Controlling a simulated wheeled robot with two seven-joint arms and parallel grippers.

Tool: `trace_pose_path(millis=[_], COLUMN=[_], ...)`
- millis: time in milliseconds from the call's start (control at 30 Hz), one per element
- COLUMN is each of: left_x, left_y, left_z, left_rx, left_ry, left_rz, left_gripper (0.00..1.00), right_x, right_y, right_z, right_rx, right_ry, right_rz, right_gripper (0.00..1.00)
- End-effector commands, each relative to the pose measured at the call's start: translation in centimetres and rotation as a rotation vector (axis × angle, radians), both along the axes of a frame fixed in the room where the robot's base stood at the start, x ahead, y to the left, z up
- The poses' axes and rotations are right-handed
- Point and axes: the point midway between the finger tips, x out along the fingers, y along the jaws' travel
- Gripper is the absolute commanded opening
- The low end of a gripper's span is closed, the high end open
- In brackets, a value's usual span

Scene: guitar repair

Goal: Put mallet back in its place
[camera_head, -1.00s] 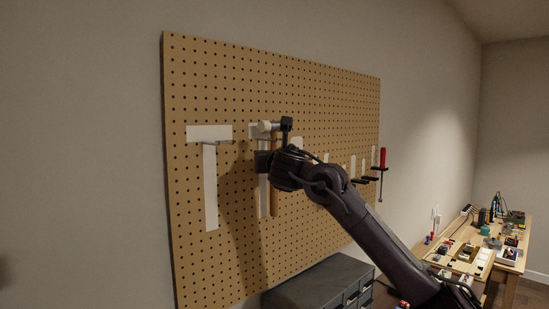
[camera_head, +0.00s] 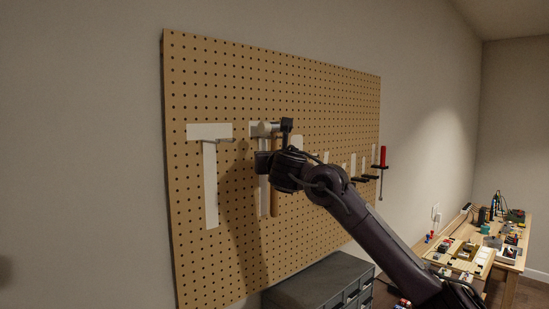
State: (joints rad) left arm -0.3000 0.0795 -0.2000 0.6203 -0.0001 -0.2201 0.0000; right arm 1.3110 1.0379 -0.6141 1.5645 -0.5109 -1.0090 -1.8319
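The mallet hangs against the pegboard (camera_head: 330,105). Its head has a pale face (camera_head: 264,129) and a dark end, and its wooden handle (camera_head: 274,201) points down. It lies over the white T-shaped silhouette (camera_head: 264,190), second from the left. My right gripper (camera_head: 263,163) is at the upper handle just below the head. My own wrist covers part of the handle, and whether the fingers grip it cannot be seen. My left gripper is not in view.
A larger white T silhouette (camera_head: 210,185) with a peg at its top is empty on the left. A red-handled screwdriver (camera_head: 383,157) hangs at the board's right edge. A grey drawer cabinet (camera_head: 320,283) stands below. A cluttered workbench (camera_head: 475,255) is at the right.

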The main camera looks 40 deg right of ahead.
Motion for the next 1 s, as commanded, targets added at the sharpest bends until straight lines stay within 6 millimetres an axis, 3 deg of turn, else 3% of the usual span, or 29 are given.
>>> trace_pose_path(millis=[433,467,633,1000], left_x=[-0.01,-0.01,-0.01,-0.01], left_y=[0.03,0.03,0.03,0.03], left_z=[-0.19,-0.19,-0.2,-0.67], left_rx=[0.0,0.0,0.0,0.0], left_ry=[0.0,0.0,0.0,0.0], left_rz=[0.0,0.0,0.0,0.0], left_gripper=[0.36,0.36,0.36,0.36], right_x=[-0.03,-0.03,-0.02,-0.47], right_y=[0.01,0.01,0.01,0.34], right_z=[-0.25,-0.25,-0.28,-0.56], right_rx=[0.001,0.001,0.001,0.001], right_ry=[-0.003,-0.003,-0.003,0.0], right_rz=[0.0,0.0,0.0,0.002], right_gripper=[0.0,0.19,0.41,0.42])
